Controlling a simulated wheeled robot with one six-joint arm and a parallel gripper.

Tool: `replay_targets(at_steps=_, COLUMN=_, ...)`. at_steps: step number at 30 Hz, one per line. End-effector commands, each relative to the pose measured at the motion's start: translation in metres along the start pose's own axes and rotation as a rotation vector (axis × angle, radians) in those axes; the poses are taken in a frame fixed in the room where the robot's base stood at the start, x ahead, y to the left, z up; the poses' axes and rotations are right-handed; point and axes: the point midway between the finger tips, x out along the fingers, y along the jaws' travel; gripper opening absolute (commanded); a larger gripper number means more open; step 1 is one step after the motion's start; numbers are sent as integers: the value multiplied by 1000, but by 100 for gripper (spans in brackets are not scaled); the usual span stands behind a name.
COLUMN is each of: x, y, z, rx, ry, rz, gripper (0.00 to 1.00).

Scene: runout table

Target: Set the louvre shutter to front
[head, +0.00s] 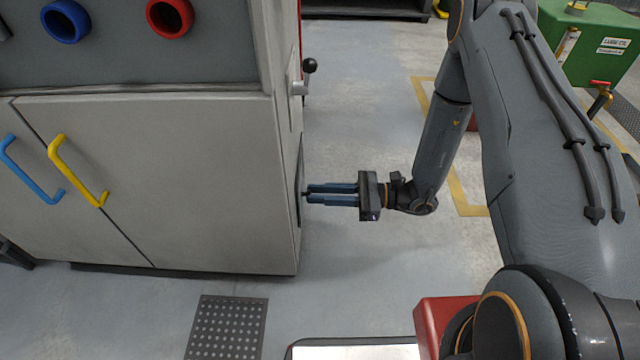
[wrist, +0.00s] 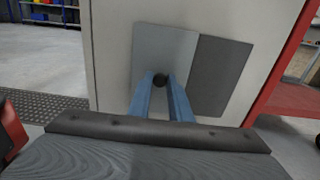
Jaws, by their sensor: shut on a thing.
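The louvre shutter (wrist: 172,55) shows in the wrist view as a light grey panel beside a dark grey panel (wrist: 218,75), both on the cabinet's side wall. A small dark round knob (wrist: 160,80) stands out from the light panel. In the head view the shutter's plate (head: 300,180) is seen nearly edge-on. My gripper (head: 308,193) reaches leftward to it. In the wrist view my gripper (wrist: 160,88) has its blue fingers shut on the knob, one at each side.
The grey cabinet (head: 170,180) has a blue handle (head: 30,170) and a yellow handle (head: 75,170) on its front doors. A black ball-ended lever (head: 309,66) juts out above the shutter. A perforated mat (head: 227,328) lies on the floor.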

Motion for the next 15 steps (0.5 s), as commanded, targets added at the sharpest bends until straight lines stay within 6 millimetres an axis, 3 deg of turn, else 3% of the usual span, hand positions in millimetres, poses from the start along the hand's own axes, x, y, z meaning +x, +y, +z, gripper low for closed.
replay_targets(at_steps=7, x=0, y=6, z=-2, rx=10, ry=-1, rz=10, gripper=0)
replay_targets(at_steps=8, x=-1, y=7, z=-2, rx=10, ry=-1, rz=10, gripper=20)
replay_targets(at_steps=11, x=0, y=6, z=-2, rx=10, ry=-1, rz=9, gripper=36)
replay_targets(at_steps=15, x=1, y=5, z=-1, rx=8, ry=-2, rz=10, gripper=36)
